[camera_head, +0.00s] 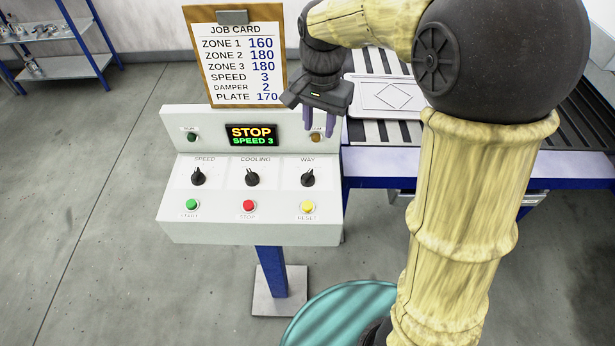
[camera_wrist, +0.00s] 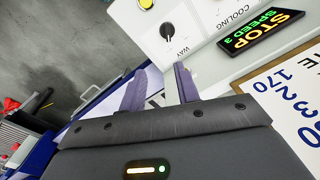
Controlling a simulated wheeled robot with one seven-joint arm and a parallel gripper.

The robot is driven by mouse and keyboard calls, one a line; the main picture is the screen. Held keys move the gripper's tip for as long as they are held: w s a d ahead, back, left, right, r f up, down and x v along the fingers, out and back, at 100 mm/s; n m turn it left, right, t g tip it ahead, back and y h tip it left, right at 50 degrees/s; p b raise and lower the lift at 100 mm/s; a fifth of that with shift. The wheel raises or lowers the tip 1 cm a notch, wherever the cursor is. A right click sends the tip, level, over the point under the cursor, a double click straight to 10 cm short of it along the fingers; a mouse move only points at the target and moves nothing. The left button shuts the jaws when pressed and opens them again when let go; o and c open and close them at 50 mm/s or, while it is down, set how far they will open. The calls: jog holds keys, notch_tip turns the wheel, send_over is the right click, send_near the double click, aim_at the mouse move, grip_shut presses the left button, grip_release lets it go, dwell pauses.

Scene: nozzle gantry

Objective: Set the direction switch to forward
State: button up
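The direction switch is the black rotary knob labelled WAY (camera_head: 308,178), at the right of the knob row on the white control panel (camera_head: 252,228). Its pointer seems to lean slightly right of straight up; its position marks are too small to read. The knob also shows in the wrist view (camera_wrist: 168,32), beyond the fingertips. My gripper (camera_head: 319,126) is above and behind the knob, in front of the panel's upper right part, apart from the knob. Its two purple fingers, also in the wrist view (camera_wrist: 160,84), are apart with nothing between them.
The display (camera_head: 251,135) reads STOP, SPEED 3. SPEED (camera_head: 198,177) and COOLING (camera_head: 252,177) knobs sit left of WAY. Green START (camera_head: 192,205), red STOP (camera_head: 249,205) and yellow RESET (camera_head: 307,206) buttons lie below. A job card (camera_head: 237,62) stands behind; a plate (camera_head: 385,97) lies right.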

aim_at(307, 174)
jog(key=shift+w+a+r+m, duration=0.25)
jog(key=shift+a, duration=0.35)
jog(key=shift+w+a+r+m, duration=0.2)
jog(key=shift+a+r+m, duration=0.05)
jog(key=shift+a, duration=0.3)
jog(key=shift+f, duration=0.15)
notch_tip(307, 174, down, 17)
jog(key=shift+f+p, duration=0.1)
jog(key=shift+p, duration=0.6)
grip_shut()
